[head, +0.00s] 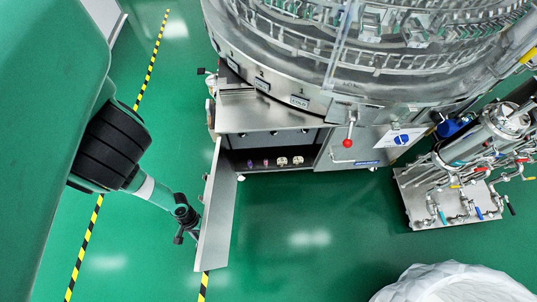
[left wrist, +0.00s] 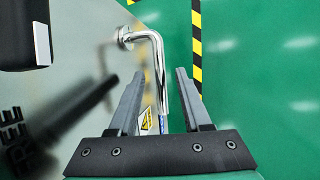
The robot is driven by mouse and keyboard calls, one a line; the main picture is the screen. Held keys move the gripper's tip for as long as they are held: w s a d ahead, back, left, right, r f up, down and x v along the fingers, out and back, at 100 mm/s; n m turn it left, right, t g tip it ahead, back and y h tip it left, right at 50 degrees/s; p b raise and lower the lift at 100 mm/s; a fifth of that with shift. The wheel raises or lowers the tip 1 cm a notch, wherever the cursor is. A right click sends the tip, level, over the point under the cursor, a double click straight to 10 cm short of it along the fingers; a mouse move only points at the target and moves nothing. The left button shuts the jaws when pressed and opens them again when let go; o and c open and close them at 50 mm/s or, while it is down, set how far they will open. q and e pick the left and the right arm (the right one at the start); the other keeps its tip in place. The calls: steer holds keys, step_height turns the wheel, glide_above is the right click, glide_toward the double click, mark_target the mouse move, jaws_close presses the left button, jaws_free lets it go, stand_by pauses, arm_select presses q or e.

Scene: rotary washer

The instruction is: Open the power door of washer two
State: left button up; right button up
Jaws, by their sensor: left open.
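The washer (head: 275,85) is a large round steel machine at the top of the head view. Its power door (head: 222,200) is a grey panel standing swung out from the lower cabinet, with the compartment (head: 270,162) behind it exposed. My left gripper (head: 184,222) is at the outer face of the door, near its free end. In the left wrist view, the door panel (left wrist: 75,65) fills the left side. A bent chrome handle (left wrist: 157,55) reaches between the fingers of my left gripper (left wrist: 160,80), which is open. My right gripper is in neither view.
A steel skid with pipes and valves (head: 480,150) stands at right. A red-knobbed lever (head: 348,143) sits on the washer's front. A white rounded object (head: 455,285) is at the lower right. Green floor (head: 300,215) is clear in front of the cabinet; yellow-black tape (head: 88,240) crosses it at left.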

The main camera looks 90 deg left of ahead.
arm_select(q)
steer(key=shift+r, duration=0.1)
steer(key=p+v, duration=0.7)
steer(key=v, duration=0.4)
steer(key=shift+r+p, duration=0.25)
steer(key=shift+p, duration=0.1)
steer(key=shift+a, duration=0.1)
